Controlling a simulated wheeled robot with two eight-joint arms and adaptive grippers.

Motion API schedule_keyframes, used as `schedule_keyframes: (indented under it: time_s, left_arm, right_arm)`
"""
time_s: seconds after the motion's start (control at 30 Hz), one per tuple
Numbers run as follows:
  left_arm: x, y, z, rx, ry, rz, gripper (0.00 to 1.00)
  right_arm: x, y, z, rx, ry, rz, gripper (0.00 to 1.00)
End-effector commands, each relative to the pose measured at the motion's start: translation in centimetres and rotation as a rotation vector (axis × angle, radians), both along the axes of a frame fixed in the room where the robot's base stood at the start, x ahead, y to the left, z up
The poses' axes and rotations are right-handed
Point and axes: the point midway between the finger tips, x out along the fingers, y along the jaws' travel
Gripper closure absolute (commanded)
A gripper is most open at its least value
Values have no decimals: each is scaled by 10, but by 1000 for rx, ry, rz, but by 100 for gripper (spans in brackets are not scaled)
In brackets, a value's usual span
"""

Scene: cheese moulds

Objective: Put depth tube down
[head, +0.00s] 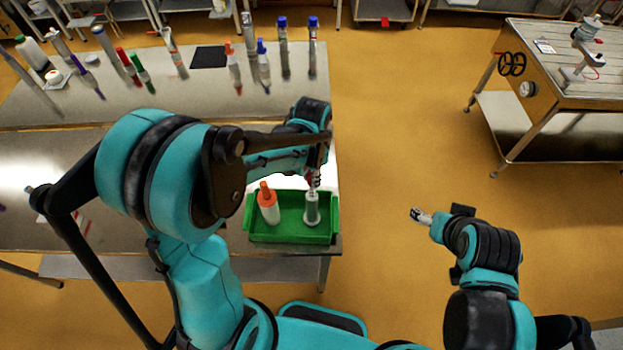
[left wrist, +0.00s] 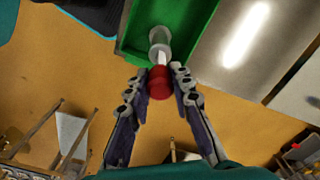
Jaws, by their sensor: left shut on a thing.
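The depth tube (head: 312,208), a grey and white tube with a red top, is upright at the right side of the green tray (head: 290,238). My left gripper (head: 314,178) is above the tray and shut on the tube's red upper part. In the left wrist view the red top (left wrist: 159,84) is between the fingertips, with the grey body beyond it over the tray's green floor. I cannot tell whether its base touches that floor. My right gripper (head: 421,216) is over open floor, away from the table; its jaws are too small to read.
A white bottle with an orange cap (head: 268,207) stands in the tray, left of the tube. A wheeled steel table (head: 570,75) stands at right. Open floor lies between.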

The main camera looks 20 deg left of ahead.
Motion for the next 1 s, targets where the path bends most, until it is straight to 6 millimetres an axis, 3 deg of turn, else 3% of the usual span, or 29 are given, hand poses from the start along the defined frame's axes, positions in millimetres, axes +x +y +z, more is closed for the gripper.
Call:
schedule_keyframes:
  time_s: [0.1, 0.47, 0.5, 0.57, 1.0]
  left_arm:
    - [0, 0, -11, 0, 0, 0, 100]
    - [0, 0, -16, 0, 0, 0, 100]
    - [0, 0, -16, 0, 0, 0, 76]
    - [0, 0, -15, 0, 0, 0, 60]
    - [0, 0, -6, 0, 0, 0, 58]
  right_arm:
    - [0, 0, 0, 0, 0, 0, 28]
    - [0, 0, -4, 0, 0, 0, 28]
    - [0, 0, -5, 0, 0, 0, 28]
    - [0, 0, -3, 0, 0, 0, 28]
    - [0, 0, 1, 0, 0, 0, 28]
